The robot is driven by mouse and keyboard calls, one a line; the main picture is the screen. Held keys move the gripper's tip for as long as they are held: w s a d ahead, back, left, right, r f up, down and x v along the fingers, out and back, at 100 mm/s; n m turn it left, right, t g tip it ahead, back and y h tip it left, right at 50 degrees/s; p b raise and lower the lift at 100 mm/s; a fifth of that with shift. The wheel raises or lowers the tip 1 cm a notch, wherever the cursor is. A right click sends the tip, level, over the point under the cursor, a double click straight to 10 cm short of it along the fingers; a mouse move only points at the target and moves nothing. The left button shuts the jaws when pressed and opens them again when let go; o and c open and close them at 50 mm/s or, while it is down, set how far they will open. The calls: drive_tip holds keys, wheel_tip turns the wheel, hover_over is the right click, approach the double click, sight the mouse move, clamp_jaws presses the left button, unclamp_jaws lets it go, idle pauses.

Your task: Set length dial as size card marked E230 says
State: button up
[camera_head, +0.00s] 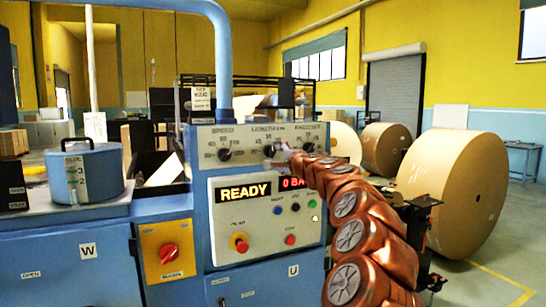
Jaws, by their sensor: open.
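My gripper (283,149) is small there and largely hidden by the arm; contact with the dial cannot be told. A white card (201,98) stands above the panel at left; its print is too small to read surely.
Large kraft rolls (455,190) stand at right.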

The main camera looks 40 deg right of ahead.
sight(273, 152)
drive_tip(key=shift+s+d+p+x, duration=0.15)
drive_tip(key=shift+p+x, duration=0.3)
drive_tip(key=shift+x, duration=0.85)
drive_tip(key=shift+d+p+x, duration=0.3)
drive_tip(key=shift+p+x, duration=0.15)
drive_tip(key=shift+x, duration=0.8)
drive_tip(key=shift+s+d+p+x, duration=0.15)
drive_tip(key=shift+p+x, duration=0.3)
drive_tip(key=shift+x, duration=0.85)
drive_tip(key=shift+w, duration=0.1)
drive_tip(key=c, duration=1.1)
